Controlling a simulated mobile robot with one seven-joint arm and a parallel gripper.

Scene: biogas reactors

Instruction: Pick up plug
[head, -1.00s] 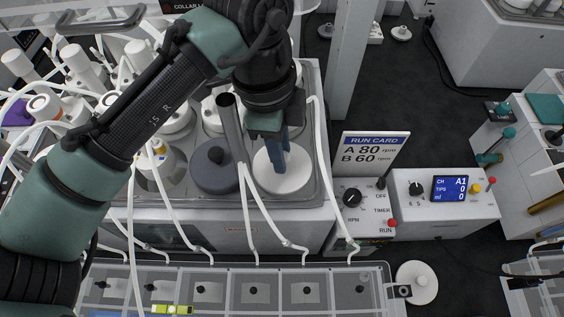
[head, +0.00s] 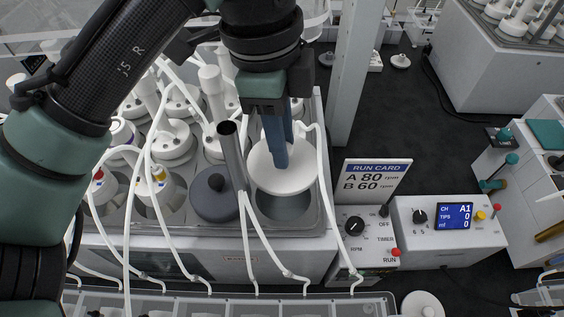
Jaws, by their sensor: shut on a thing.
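The plug is a white round disc (head: 266,178), held above an open round hole (head: 284,205) in the water bath's top. My gripper (head: 277,160) points down from above, its blue fingers shut on the plug's middle. The fingers hide the plug's knob. The plug is clear of the hole and looks about level. A dark grey plug (head: 214,197) with a black knob sits in the place to the left.
A grey upright tube (head: 232,150) and white hoses stand close left of my gripper. The run card (head: 374,178) and control box (head: 362,235) are to the right. White-capped bottles (head: 170,140) fill the bath's left side.

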